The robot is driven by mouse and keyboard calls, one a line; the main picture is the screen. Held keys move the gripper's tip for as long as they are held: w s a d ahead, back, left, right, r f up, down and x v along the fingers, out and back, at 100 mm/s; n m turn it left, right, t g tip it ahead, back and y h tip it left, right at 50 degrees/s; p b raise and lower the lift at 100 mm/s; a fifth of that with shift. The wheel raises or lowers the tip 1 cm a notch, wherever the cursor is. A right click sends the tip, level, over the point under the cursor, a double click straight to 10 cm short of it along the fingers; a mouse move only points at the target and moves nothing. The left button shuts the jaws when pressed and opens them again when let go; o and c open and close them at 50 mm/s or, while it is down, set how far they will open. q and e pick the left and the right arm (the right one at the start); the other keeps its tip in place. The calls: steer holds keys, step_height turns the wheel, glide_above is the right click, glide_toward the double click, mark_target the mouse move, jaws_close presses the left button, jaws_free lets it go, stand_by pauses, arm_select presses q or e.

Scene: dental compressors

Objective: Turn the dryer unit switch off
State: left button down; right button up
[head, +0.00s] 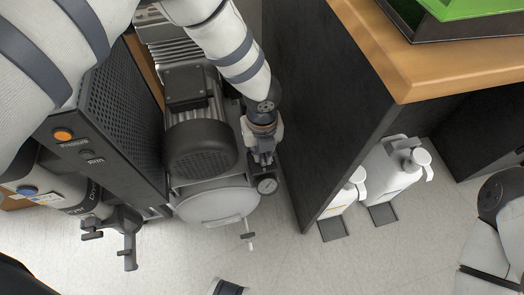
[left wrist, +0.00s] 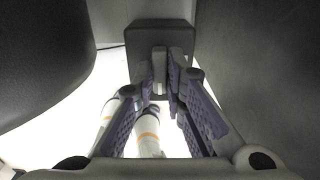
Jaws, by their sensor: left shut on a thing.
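A perforated box (head: 118,112) with an orange button is left of the motor. White bottles (head: 395,168) stand under the counter (head: 440,65). The front floor is mostly clear.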

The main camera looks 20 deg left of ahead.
mark_target(262, 156)
stand_by(0.4)
arm_select(q)
steer(key=c, duration=1.6)
jaws_free()
steer(key=shift+c, duration=0.2)
step_height(262, 156, up, 12)
